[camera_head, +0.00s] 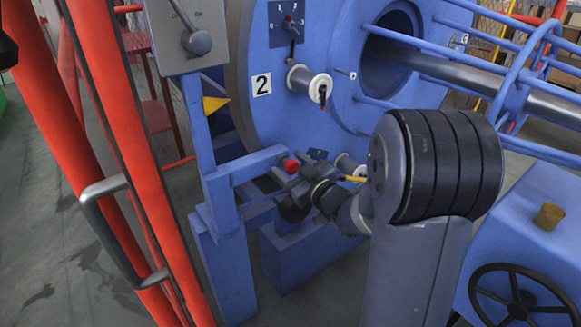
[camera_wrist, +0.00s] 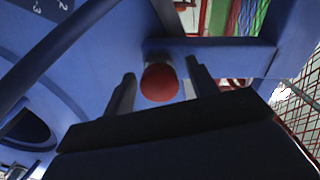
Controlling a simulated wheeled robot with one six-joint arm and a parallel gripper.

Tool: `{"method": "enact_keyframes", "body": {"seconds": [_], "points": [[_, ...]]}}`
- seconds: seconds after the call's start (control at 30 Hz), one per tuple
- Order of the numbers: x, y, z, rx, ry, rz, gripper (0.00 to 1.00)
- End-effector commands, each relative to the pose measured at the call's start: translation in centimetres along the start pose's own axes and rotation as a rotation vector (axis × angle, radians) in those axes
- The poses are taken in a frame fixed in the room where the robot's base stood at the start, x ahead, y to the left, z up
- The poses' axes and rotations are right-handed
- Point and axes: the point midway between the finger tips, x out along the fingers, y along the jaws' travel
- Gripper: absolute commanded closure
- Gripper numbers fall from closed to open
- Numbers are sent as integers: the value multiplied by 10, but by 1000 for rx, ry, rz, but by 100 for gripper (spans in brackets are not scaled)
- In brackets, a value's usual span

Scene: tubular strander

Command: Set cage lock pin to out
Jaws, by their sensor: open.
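The cage lock pin shows as a round red knob (camera_head: 291,167) at the blue frame below the large blue disc. In the wrist view the red knob (camera_wrist: 160,83) sits between the two dark fingers, with a pale collar behind it against a blue bar. My gripper (camera_head: 284,178) is at the knob in the head view, and it also shows in the wrist view (camera_wrist: 160,72). It is open, with a finger on each side of the knob and gaps visible. Most of the pin behind the knob is hidden, so its in or out position is unclear.
The blue frame post (camera_head: 233,262) and crossbar stand close around my gripper. Red rails (camera_head: 112,120) with a grey handle stand at left. A black handwheel (camera_head: 516,296) is at lower right.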

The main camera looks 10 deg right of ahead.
Motion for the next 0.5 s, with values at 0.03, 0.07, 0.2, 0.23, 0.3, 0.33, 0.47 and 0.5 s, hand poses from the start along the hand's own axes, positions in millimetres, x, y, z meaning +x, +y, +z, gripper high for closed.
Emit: {"method": "enact_keyframes", "body": {"seconds": [0.03, 0.07, 0.2, 0.23, 0.3, 0.33, 0.47, 0.5], "points": [[3, 0, 0, 0, 0, -1, 45], [3, 0, 0, 0, 0, 0, 45], [4, 0, 0, 0, -1, 0, 45], [4, 0, 0, 0, -1, 0, 45], [4, 0, 0, 0, -1, 0, 45], [4, 0, 0, 0, -1, 0, 46], [4, 0, 0, 0, -1, 0, 56], [4, 0, 0, 0, -1, 0, 59]]}}
